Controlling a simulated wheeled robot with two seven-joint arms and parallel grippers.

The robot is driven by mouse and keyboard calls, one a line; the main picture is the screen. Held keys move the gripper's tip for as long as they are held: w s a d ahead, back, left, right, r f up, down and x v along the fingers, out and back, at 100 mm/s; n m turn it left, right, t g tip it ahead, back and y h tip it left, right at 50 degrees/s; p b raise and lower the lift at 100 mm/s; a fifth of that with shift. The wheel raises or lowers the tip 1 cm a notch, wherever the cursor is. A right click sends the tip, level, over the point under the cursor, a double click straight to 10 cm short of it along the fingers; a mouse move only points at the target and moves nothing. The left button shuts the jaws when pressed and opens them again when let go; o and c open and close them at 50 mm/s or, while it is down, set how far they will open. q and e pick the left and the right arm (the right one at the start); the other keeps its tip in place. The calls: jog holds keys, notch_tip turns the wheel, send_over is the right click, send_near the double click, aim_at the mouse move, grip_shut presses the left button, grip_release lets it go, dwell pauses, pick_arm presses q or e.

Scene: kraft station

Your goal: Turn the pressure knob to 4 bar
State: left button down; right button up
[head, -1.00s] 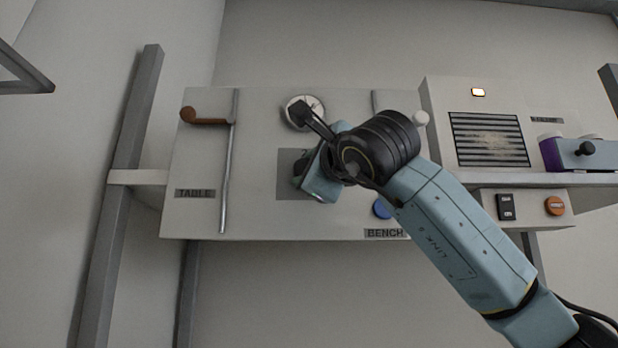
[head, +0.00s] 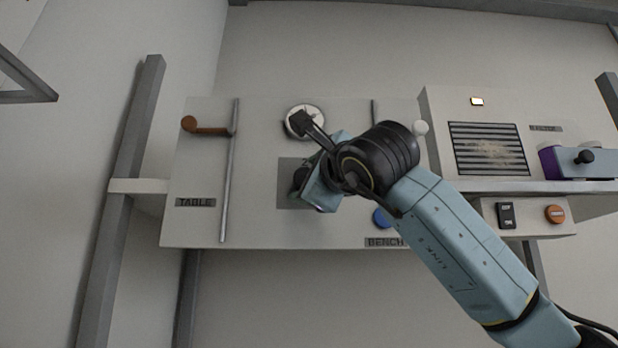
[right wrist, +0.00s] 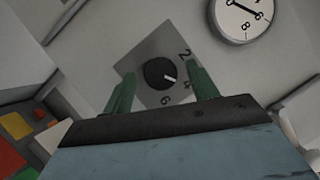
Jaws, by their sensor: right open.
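The pressure knob (right wrist: 159,73) is round and black with a white pointer mark, on a grey square plate (right wrist: 150,50) printed with 2, 4 and 6. In the right wrist view its mark points to the lower right, toward the 4. My right gripper (right wrist: 161,90) is open, its green fingers on either side of the knob; I cannot tell whether they touch it. In the head view the right gripper (head: 308,180) covers most of the knob. The round white gauge (head: 304,121) is partly hidden by my wrist and also shows in the right wrist view (right wrist: 243,16). My left gripper is out of view.
An orange-brown lever (head: 207,127) and a grey pipe (head: 229,170) are left on the panel (head: 205,225). A blue button (head: 381,218) sits below my right wrist. A grille unit (head: 488,148) and an orange button (head: 554,214) are at the right.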

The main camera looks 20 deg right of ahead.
jog(key=b+v, duration=0.3)
jog(key=v, duration=1)
jog(key=shift+s+b, duration=0.15)
jog(key=shift+b, duration=0.25)
jog(key=shift+f, duration=0.1)
